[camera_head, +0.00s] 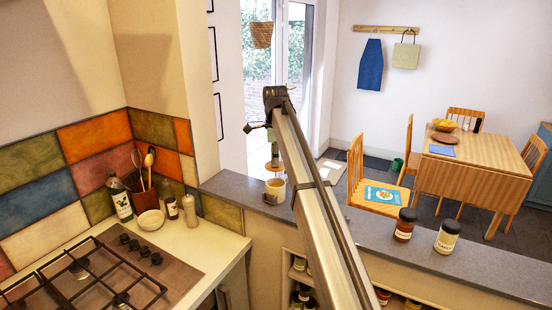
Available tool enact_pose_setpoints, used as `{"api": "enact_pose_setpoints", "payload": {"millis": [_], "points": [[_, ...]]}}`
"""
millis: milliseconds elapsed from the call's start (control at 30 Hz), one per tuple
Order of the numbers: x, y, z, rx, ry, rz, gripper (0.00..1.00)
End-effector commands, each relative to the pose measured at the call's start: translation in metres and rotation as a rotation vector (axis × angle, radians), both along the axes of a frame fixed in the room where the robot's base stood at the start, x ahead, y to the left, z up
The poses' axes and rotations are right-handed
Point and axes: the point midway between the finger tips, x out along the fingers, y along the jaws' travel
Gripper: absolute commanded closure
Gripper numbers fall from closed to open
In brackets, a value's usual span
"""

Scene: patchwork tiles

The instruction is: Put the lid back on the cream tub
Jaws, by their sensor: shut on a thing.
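The cream tub (275,193) stands upright on the grey ledge (233,187), near its left end and left of my arm. Its top looks open. A round brown lid (272,167) hangs roughly level above the tub, with a small gap between them in this view. My gripper (272,154) is above the lid, shut on it. The fingers are small in the picture, so the exact grip cannot be made out. My arm link hides the ledge just right of the tub.
Two dark-lidded jars (405,225) (447,237) stand on the ledge to the right. Left are a hob (85,275), a green bottle (121,199), a utensil pot (145,199), a bowl (150,220) and small bottles (190,211). A dining table (480,163) stands beyond the ledge.

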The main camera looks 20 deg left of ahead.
Motion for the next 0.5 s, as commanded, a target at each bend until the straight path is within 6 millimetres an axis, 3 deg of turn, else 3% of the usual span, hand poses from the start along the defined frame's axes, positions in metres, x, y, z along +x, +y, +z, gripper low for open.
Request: {"api": "enact_pose_setpoints", "payload": {"millis": [500], "points": [[0.000,-0.001,-0.044,0.000,0.001,0.002,1.00]]}}
